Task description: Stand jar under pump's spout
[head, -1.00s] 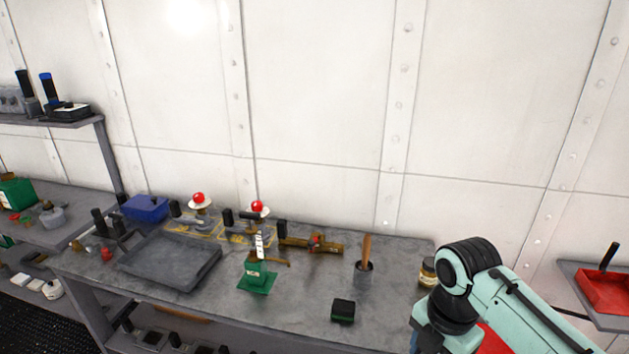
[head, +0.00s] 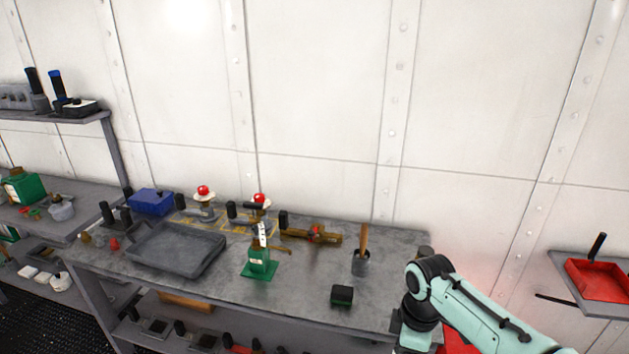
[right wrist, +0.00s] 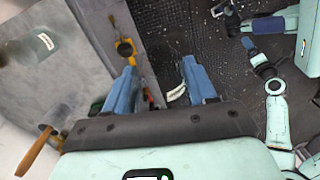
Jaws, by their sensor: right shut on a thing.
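My left gripper is not in view.
A brass fitting (head: 310,235) lies behind. A grey tray (head: 176,250) lies to the left. Bare bench lies between pump and pot.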

